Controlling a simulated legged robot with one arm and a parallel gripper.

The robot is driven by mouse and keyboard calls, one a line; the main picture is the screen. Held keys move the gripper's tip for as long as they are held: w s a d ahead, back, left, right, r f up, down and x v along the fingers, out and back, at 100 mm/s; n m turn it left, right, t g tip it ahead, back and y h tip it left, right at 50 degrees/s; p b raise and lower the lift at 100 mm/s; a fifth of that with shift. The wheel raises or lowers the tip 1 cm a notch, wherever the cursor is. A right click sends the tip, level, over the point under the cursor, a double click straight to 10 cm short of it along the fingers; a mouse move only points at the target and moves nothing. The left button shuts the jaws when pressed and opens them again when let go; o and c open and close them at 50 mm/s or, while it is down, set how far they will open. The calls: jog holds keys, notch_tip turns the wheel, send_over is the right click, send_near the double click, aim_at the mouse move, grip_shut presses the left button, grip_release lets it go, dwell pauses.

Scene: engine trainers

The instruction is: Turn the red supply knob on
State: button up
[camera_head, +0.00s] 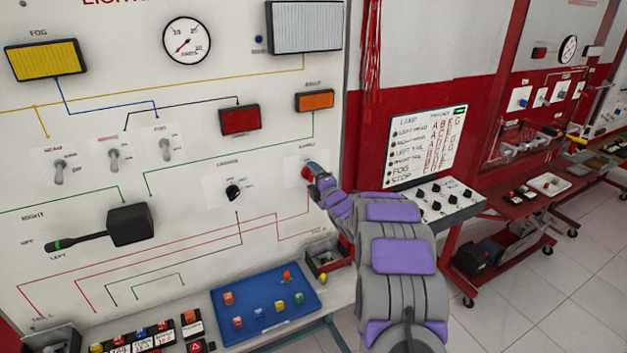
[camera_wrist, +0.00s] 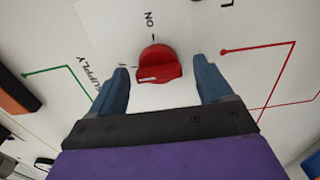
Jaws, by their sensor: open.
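The red supply knob (camera_wrist: 158,65) is mounted on the white panel, just ahead of my gripper in the wrist view. Its white mark lies on the side toward the left, by partly hidden lettering, and "ON" is printed beyond the knob. My gripper (camera_wrist: 162,84) is open, with one blue finger on each side of the knob and visible gaps between. In the head view the knob (camera_head: 307,171) is partly covered by my gripper (camera_head: 316,177), which is at the panel's right side.
A black knob (camera_head: 233,192) and several toggle switches (camera_head: 113,159) sit left on the panel. A sloped lamp chart board (camera_head: 425,146) is to the right.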

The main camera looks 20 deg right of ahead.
jog(key=shift+d, duration=0.2)
jog(key=shift+c, duration=1.3)
jog(key=shift+a+f, duration=0.1)
jog(key=shift+a, duration=0.05)
jog(key=c, duration=0.8)
jog(key=m+p, duration=0.4)
jog(key=p, duration=0.1)
jog(key=shift+a+m, duration=0.1)
jog(key=shift+m, duration=0.3)
jog(key=m+p, duration=0.4)
jog(key=shift+m, duration=0.3)
jog(key=m+p, duration=0.3)
jog(key=m, duration=0.1)
jog(key=shift+p, duration=0.35)
jog(key=shift+m+p, duration=1.2)
jog(key=shift+m, duration=1.1)
jog(key=shift+r, duration=0.2)
